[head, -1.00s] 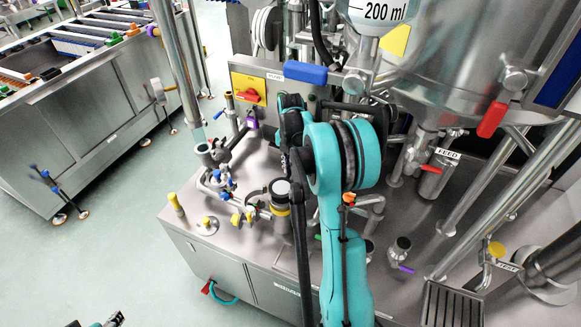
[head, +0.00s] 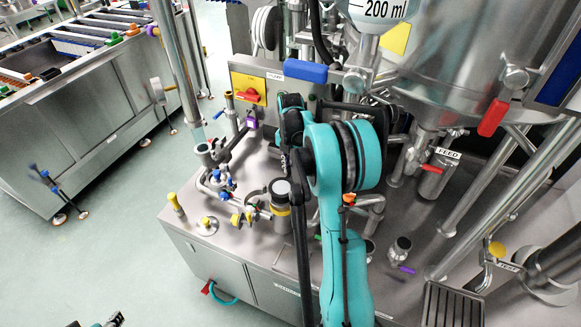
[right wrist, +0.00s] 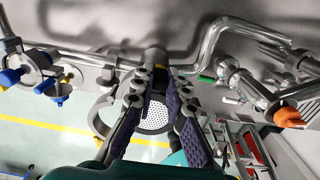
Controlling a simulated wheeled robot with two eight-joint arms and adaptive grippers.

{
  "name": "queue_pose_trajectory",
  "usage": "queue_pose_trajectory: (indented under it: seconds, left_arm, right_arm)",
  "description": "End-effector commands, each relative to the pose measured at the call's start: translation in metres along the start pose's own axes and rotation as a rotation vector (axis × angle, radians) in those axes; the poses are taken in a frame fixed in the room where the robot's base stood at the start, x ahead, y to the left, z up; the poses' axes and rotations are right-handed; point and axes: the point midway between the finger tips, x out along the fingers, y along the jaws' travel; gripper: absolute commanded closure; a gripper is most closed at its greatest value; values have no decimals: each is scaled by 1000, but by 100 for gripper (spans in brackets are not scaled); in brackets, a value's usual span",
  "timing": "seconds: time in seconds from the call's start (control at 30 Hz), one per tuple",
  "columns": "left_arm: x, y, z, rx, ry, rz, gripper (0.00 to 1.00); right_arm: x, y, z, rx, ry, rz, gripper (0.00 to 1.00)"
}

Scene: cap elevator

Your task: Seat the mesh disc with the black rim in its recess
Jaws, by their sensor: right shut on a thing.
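The mesh disc (right wrist: 155,118) is a pale perforated round plate with a dark rim, seen in the right wrist view. My right gripper (right wrist: 160,82) is shut on it, with a purple-padded finger on each side covering parts of the rim. A grey pipe end (right wrist: 155,58) lies just beyond the fingertips; I cannot tell whether the disc touches it. In the head view my right gripper (head: 284,165) is small and dark below the black wrist, largely masked by my arm. Which opening is the recess is unclear. A small part of my left gripper (head: 100,322) shows at the bottom left edge.
Pipework with blue and yellow valve handles (head: 218,180) stands left of the gripper. A yellow-banded fitting (head: 280,209) is close by. A bent pipe (right wrist: 240,32) and an orange-capped valve (right wrist: 288,117) are on the right. The steel vessel (head: 460,50) hangs at upper right.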

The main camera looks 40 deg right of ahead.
Motion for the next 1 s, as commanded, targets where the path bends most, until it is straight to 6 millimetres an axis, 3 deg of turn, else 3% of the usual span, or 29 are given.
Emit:
queue_pose_trajectory:
  seconds: [1.0]
  left_arm:
    - [7,0,5,0,0,0,52]
  right_arm:
    - [10,0,0,0,0,0,100]
